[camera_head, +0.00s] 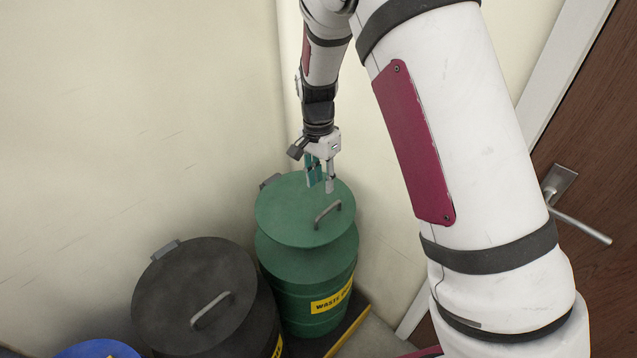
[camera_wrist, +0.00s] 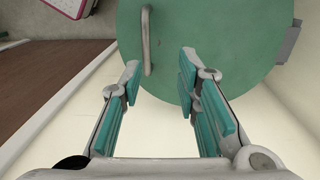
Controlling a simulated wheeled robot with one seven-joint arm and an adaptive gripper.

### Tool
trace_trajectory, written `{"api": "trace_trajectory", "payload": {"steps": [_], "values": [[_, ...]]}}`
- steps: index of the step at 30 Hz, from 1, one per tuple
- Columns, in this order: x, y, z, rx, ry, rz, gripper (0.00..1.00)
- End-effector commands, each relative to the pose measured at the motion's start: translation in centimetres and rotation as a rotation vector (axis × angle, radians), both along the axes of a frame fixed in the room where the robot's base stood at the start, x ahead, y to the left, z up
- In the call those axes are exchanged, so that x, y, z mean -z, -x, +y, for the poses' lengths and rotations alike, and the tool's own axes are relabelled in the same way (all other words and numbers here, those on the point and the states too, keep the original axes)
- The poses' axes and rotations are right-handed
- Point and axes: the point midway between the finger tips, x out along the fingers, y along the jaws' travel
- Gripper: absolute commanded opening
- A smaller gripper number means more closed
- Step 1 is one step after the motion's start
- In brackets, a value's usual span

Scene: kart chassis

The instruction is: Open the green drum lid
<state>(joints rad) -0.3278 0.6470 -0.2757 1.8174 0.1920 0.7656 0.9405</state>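The green drum (camera_head: 318,290) stands in the corner with a yellow label on its side. Its round green lid (camera_head: 285,215) has a grey bar handle (camera_head: 327,213) near the right edge and a hinge at the back left. A second green rounded surface shows below the lid's front edge; I cannot tell how far the lid is raised. My gripper (camera_head: 321,184) is over the back part of the lid, behind the handle, with its fingers apart. In the wrist view my gripper (camera_wrist: 160,78) is open and empty; the lid (camera_wrist: 225,45) and handle (camera_wrist: 147,40) show beyond the fingertips, the handle nearer the left finger.
A black drum (camera_head: 180,285) with a handled lid stands at the front left, close to the green drum. A blue lid (camera_head: 97,350) shows at the bottom left. Pale walls (camera_head: 140,110) close in behind. A brown door (camera_head: 600,190) with a lever is at the right.

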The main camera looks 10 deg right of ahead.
Motion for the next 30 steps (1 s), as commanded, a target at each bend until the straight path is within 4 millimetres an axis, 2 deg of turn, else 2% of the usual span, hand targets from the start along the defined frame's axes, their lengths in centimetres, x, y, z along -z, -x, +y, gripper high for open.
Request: {"api": "trace_trajectory", "payload": {"steps": [6, 22, 26, 30], "values": [[1.0, 0.5, -0.9, 0.0, -0.011, -0.015, 0.3], [1.0, 0.5, -0.9, -0.001, -0.011, -0.017, 0.3], [-1.4, 1.1, -1.1, -0.036, -0.03, -0.035, 0.3], [-6.2, 3.0, -1.4, -0.124, -0.065, -0.075, 0.3]]}}
